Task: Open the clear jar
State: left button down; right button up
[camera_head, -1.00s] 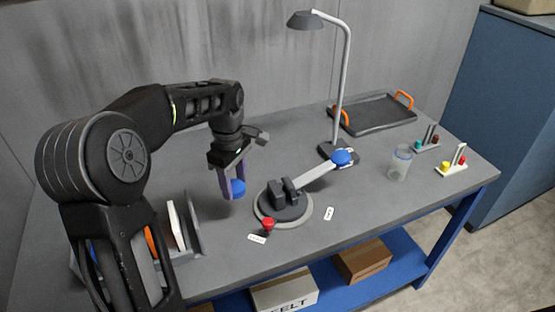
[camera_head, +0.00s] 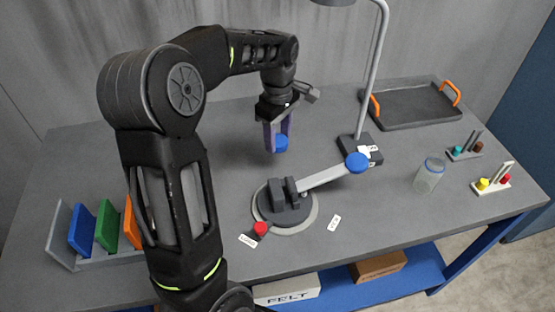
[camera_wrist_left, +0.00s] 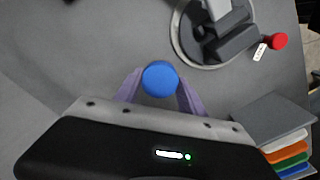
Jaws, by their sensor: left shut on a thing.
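The clear jar (camera_head: 429,177) stands upright on the grey table at the right, with a blue ring at its top. I cannot tell whether a lid covers its mouth. My left gripper (camera_head: 279,137) is shut on a blue round piece (camera_head: 281,144), above the table behind the round clamp base and well left of the jar. In the left wrist view the blue piece (camera_wrist_left: 160,78) sits between the purple fingers (camera_wrist_left: 160,92). My right gripper is not in view.
A clamp device (camera_head: 285,205) with a blue-ended lever (camera_head: 357,162) and a red knob (camera_head: 261,228) stands mid-table. A lamp (camera_head: 374,75), an orange-handled tray (camera_head: 415,108) and small racks (camera_head: 491,184) stand behind and right. A rack of coloured plates (camera_head: 107,228) is at left.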

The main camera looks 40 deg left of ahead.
pick_arm(q)
send_over(278, 169)
jog(key=shift+s+f+p, duration=0.1)
jog(key=shift+f+p, duration=0.25)
jog(key=shift+f, duration=2.4)
notch_tip(278, 169, down, 3)
jog(key=shift+f+p, duration=0.1)
jog(key=shift+p, duration=0.2)
jog(key=shift+f, duration=0.25)
jog(key=shift+f, duration=0.2)
jog(key=c, duration=0.7)
grip_release()
